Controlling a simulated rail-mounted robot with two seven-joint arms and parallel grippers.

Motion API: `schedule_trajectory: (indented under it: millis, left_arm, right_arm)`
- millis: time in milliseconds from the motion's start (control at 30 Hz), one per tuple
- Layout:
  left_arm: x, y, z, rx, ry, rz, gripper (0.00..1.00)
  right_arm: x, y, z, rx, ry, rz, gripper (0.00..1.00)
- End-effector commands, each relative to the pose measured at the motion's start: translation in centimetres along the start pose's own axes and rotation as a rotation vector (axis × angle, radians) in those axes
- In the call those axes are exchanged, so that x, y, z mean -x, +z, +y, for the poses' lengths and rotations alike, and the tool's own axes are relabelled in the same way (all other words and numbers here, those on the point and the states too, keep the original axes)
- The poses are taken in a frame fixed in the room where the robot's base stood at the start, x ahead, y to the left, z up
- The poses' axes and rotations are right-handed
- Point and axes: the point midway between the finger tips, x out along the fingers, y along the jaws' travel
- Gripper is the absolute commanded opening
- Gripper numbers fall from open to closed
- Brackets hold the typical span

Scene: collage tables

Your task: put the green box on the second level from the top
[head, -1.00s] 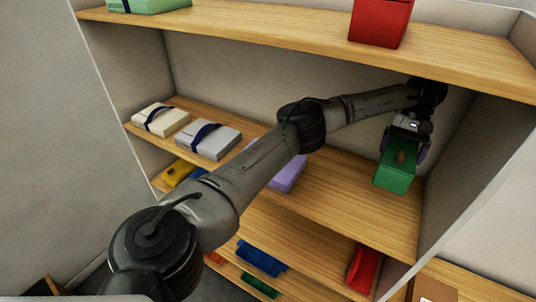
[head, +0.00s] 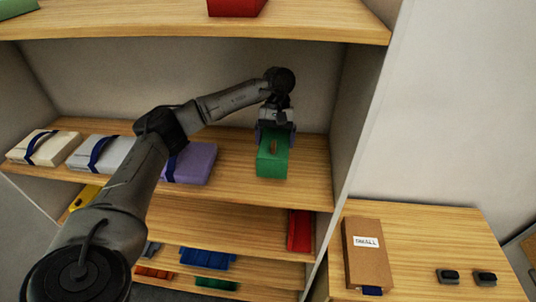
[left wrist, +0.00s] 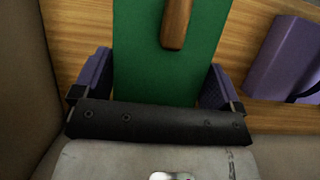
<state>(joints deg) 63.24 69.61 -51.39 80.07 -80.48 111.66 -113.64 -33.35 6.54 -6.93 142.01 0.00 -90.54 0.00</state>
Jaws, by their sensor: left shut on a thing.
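The green box (head: 273,163) has a brown wooden handle on its face. It is at the right end of the second shelf from the top (head: 230,185). My left gripper (head: 275,135) is shut on the green box, with a purple finger on each side. In the left wrist view the green box (left wrist: 165,75) fills the space between the fingers of the left gripper (left wrist: 160,90). I cannot tell whether the box's underside touches the shelf. My right gripper is in neither view.
A purple box (head: 195,163), a grey box (head: 112,155) and a cream box (head: 45,147) stand left on the same shelf. A red box (head: 236,7) is on the top shelf above. A side table (head: 430,240) at right holds a brown box (head: 367,255).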

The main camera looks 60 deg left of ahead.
Motion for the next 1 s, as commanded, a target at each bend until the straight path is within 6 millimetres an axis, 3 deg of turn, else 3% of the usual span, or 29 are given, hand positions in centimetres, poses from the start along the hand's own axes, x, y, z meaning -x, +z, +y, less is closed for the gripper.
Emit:
schedule_trajectory:
  millis: [200, 367, 667, 1000]
  left_arm:
    - [-1.3, 0.5, -1.6, -0.001, 0.001, 0.0, 0.53]
    - [-2.0, 0.5, -1.8, 0.0, 0.001, -0.002, 0.53]
    - [-5.0, -0.8, -1.8, 0.0, 0.002, 0.0, 0.53]
    - [-5.3, -1.0, -1.8, -0.001, 0.004, 0.001, 0.53]
  right_arm:
    - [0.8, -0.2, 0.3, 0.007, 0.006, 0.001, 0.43]
    - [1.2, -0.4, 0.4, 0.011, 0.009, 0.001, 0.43]
    - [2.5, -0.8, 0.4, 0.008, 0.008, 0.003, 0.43]
    - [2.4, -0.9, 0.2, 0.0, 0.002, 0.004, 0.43]
